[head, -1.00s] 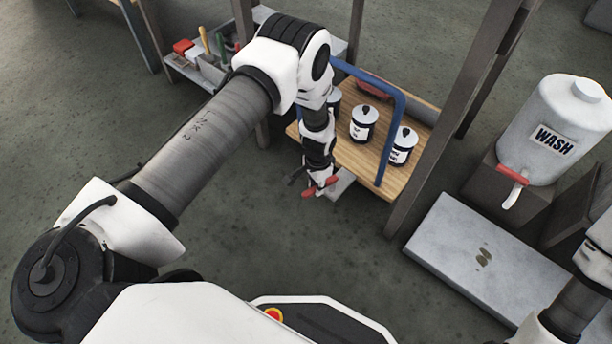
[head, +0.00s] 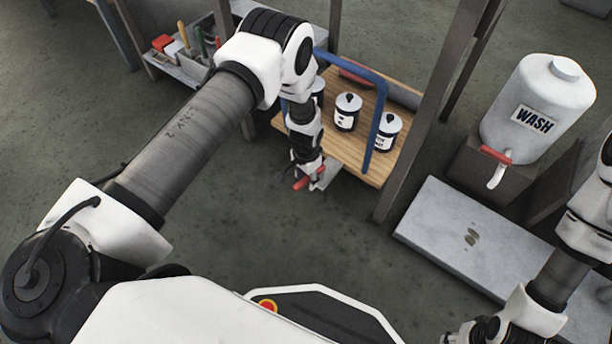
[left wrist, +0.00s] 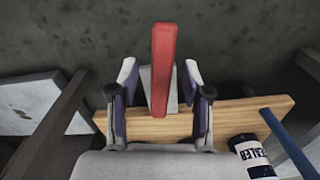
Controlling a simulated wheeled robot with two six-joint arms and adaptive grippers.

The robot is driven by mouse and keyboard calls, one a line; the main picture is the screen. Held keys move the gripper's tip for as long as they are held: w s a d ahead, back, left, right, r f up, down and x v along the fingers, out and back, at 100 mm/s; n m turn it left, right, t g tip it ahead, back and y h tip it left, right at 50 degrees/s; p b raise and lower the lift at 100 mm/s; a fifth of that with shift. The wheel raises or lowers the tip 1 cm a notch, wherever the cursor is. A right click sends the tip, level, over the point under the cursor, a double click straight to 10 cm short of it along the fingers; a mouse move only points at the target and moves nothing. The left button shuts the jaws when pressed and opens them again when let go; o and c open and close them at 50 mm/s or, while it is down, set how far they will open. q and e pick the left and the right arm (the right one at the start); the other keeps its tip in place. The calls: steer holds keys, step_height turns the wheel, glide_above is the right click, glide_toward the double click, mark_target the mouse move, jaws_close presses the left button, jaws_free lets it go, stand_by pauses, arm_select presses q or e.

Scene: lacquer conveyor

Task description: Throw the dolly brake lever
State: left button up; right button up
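The brake lever (head: 309,178) is a red bar at the near edge of the wooden dolly (head: 345,160). In the left wrist view the red lever (left wrist: 163,58) stands upright in the picture, with a grey plate (left wrist: 148,90) beside it. My left gripper (head: 304,181) reaches down at the lever. In the left wrist view its two fingers (left wrist: 160,85) are apart, one on each side of the lever, with gaps visible. My right gripper (head: 474,332) is partly cut off at the bottom edge; its fingers are not clear.
A dark post (head: 425,115) rises to the right of the dolly. A WASH tank (head: 540,110) stands above a grey slab (head: 470,235). A tool shelf (head: 180,68) is behind my left arm.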

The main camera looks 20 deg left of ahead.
mark_target(306, 179)
arm_select(q)
steer(key=shift+r, duration=0.1)
step_height(306, 179, up, 12)
stand_by(0.4)
stand_by(0.3)
